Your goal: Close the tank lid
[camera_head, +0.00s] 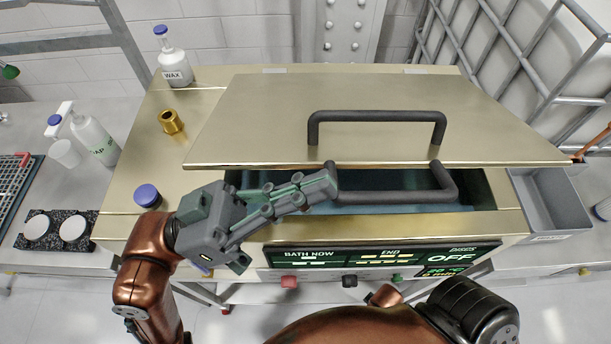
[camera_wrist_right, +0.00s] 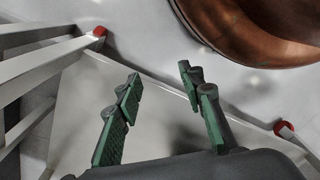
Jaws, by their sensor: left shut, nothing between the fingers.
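The tank lid (camera_head: 270,120) is a broad brushed-metal plate, raised at its front edge over the tank. A dark handle (camera_head: 377,116) stands on its upper face. Below the lid's front edge, a second dark bar handle (camera_head: 395,197) shows over the dark tank opening (camera_head: 475,190); where it attaches is unclear. My left gripper (camera_head: 328,184) is shut and empty, its tips at the left end of this lower bar; contact cannot be told. My right gripper (camera_wrist_right: 159,72) is open and empty in the right wrist view, over a pale surface away from the lid.
A display panel (camera_head: 380,258) reading OFF is on the tank's front. A WAX bottle (camera_head: 174,62), brass fitting (camera_head: 170,122) and blue-capped item (camera_head: 148,196) sit on the left of the top. A grey bin (camera_head: 553,205) hangs at right. A metal cage rack stands behind it.

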